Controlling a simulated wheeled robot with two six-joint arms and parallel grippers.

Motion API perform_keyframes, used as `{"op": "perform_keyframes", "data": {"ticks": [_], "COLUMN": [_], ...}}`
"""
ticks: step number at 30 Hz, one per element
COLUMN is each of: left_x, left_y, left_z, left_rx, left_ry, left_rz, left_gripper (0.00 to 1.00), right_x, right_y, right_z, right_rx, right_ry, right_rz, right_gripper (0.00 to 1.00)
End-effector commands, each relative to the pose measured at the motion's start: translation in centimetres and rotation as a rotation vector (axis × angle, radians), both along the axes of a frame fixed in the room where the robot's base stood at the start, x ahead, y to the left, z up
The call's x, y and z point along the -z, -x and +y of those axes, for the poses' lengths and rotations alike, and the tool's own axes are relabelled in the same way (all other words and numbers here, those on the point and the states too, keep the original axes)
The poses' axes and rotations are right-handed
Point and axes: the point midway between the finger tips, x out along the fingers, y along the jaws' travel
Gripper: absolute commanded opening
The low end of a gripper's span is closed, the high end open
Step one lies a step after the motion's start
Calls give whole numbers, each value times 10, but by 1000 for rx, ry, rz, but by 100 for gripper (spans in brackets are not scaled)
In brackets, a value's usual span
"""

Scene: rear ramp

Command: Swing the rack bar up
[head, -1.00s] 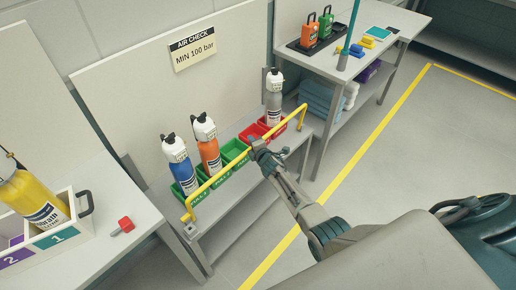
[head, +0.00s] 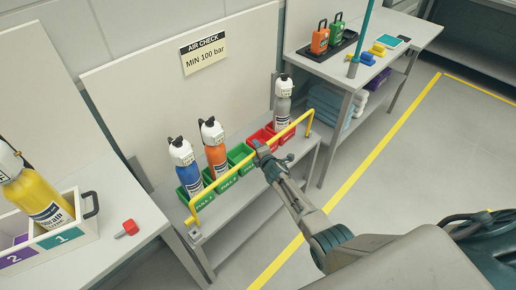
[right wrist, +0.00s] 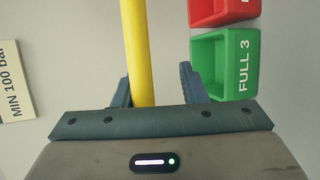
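The yellow rack bar (head: 225,179) runs along the front of the low rack, with a bent leg at each end. It crosses in front of the bottles and trays. My right gripper (head: 259,149) is at the middle of the bar. In the right wrist view the bar (right wrist: 139,50) passes between my right gripper's fingers (right wrist: 155,88). It lies close to the left finger, with a gap to the right finger, so the fingers are open around it. Whether the left finger touches it is unclear. My left gripper is not in view.
Blue (head: 185,168), orange (head: 214,150) and grey bottles (head: 283,100) stand behind the bar by green and red trays (head: 260,136). A left bench holds a yellow bottle (head: 38,198) and a red knob (head: 127,228). Floor at right is clear.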

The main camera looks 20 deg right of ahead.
Motion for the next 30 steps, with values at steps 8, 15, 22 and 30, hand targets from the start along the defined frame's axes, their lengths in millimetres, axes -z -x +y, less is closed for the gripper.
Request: {"op": "perform_keyframes", "data": {"ticks": [8,15,22,30], "left_x": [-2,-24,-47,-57], "left_y": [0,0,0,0], "left_z": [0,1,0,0], "left_rx": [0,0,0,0], "left_ry": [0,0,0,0], "left_rz": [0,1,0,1], "left_gripper": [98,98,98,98], "right_x": [-4,-16,-27,-34], "right_y": [0,25,69,99], "right_z": [-1,-1,1,2], "right_rx": [0,0,0,0], "right_ry": [1,2,2,1], "right_rz": [-4,-3,-2,-2], "right_gripper": [38,38,38,38]}}
